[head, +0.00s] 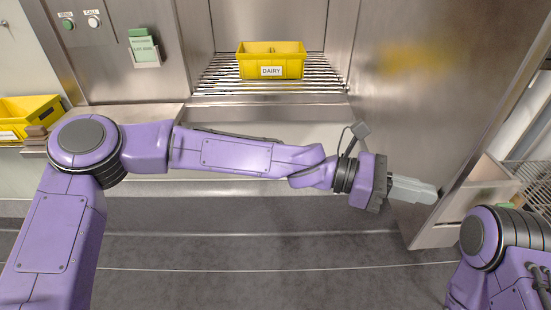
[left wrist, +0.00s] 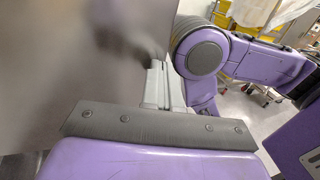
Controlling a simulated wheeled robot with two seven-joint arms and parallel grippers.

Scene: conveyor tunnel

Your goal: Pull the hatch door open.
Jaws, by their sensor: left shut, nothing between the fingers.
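The hatch door (head: 430,130) is the large steel panel at the right of the head view. It stands swung open, out from the right side of the hatch opening, with its inner face towards the opening. My left gripper (head: 432,193) is shut and empty, with its fingers across the lower part of that face near the free edge. I cannot tell whether they touch it. In the left wrist view, the closed fingers (left wrist: 160,82) lie beside the blurred grey door face (left wrist: 45,70). My right arm shows at the lower right, but its gripper is out of view.
A yellow crate labelled DAIRY (head: 270,64) stands on rollers (head: 215,78) inside the opening. Another yellow crate (head: 30,112) is at far left. A green card holder (head: 144,48) and buttons are on the left wall. Beyond the door is a wire rack (head: 535,185).

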